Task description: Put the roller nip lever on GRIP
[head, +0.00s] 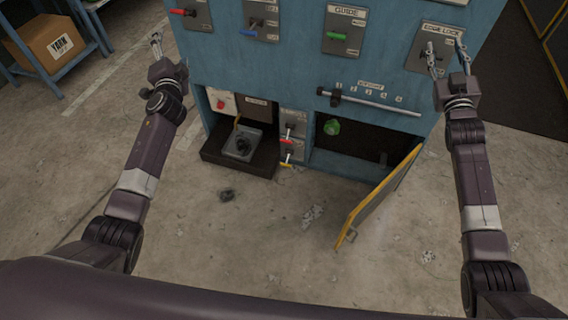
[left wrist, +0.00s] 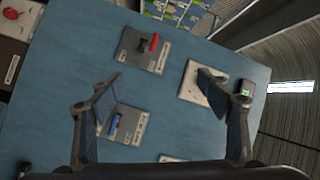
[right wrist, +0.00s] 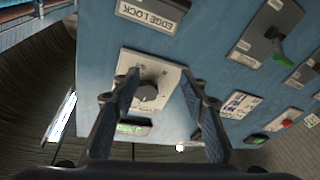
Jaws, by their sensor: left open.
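I cannot read a roller nip label in any view, so I cannot tell which lever it is. On the blue machine front, the head view shows a red-handled lever (head: 183,12), a lever on a grey plate (head: 257,23) and a green lever (head: 336,36) under GUIDE. The left wrist view shows a red-handled lever (left wrist: 154,43) and a blue-handled lever (left wrist: 114,124) on grey plates. My left gripper (head: 157,45) is open and empty, left of the machine.
Below are a horizontal rail with a slider (head: 370,102), an open yellow-edged door (head: 380,195) swung outward, and a dark tray (head: 240,158) jutting out. A cardboard box (head: 50,42) sits on a blue rack at left. The floor in front is mostly clear, with some scraps.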

